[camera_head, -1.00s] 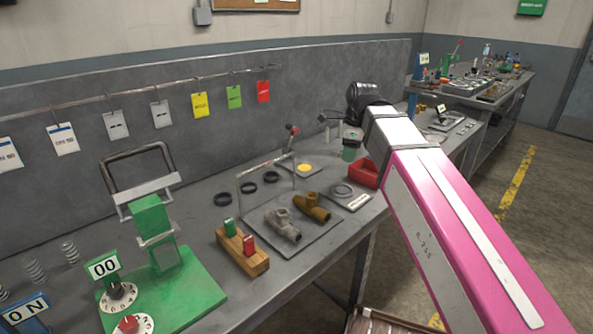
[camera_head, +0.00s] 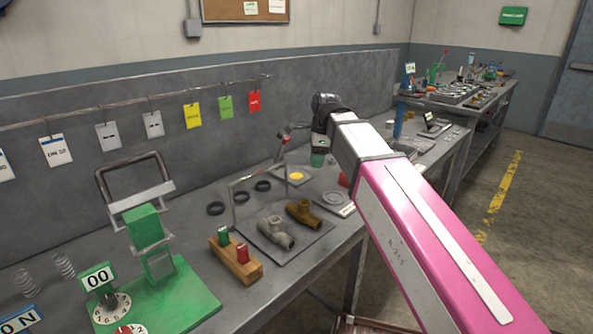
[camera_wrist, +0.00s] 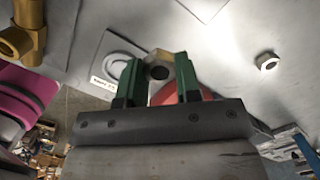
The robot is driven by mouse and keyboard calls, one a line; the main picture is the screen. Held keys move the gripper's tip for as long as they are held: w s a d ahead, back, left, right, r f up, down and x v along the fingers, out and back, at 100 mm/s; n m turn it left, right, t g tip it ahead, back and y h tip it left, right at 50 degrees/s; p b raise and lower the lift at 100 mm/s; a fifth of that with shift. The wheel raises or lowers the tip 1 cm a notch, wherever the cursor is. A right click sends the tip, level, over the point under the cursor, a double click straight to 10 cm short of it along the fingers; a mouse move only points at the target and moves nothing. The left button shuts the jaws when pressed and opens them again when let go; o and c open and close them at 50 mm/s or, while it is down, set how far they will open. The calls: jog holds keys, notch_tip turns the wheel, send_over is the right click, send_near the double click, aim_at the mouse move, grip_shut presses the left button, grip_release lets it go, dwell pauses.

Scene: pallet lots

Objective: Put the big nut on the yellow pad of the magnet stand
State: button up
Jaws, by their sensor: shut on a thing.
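The big nut (camera_wrist: 158,56) is brass-coloured with a dark hole. It is held between the two green fingers of my gripper (camera_wrist: 160,72) in the wrist view. In the head view my gripper (camera_head: 317,160) hangs over the bench, just right of the yellow pad in the picture; the nut cannot be made out there. The round yellow pad (camera_head: 296,176) lies on the grey plate of the magnet stand (camera_head: 283,140), whose jointed arm has a red part. I cannot make out the yellow pad in the wrist view.
A red bin (camera_wrist: 180,97) is partly hidden behind my fingers. A smaller nut (camera_wrist: 267,61) lies on the bench. A plate with a ring (camera_head: 338,204), two pipe fittings (camera_head: 303,212) with a wire frame, and black rings (camera_head: 239,197) stand nearby.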

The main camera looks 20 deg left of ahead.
send_near(296, 176)
jog(key=shift+s+a+f, duration=0.1)
jog(key=shift+s+f, duration=0.05)
jog(key=shift+f, duration=0.4)
jog(key=shift+s+f, duration=0.15)
jog(key=shift+f, duration=1.45)
jog(key=shift+w+a+f, duration=0.1)
jog(key=shift+a+f, duration=0.1)
jog(key=shift+f, duration=0.5)
jog(key=shift+w+a+f, duration=0.1)
jog(key=shift+a+f, duration=0.05)
jog(key=shift+f, duration=0.5)
jog(key=shift+f, duration=0.1)
jog(key=o, duration=0.9)
jog(key=r, duration=0.4)
jog(key=d+r, duration=0.1)
jog(key=r, duration=0.7)
jog(key=shift+w+d+r, duration=0.1)
jog(key=shift+w+d, duration=0.1)
jog(key=shift+w, duration=0.05)
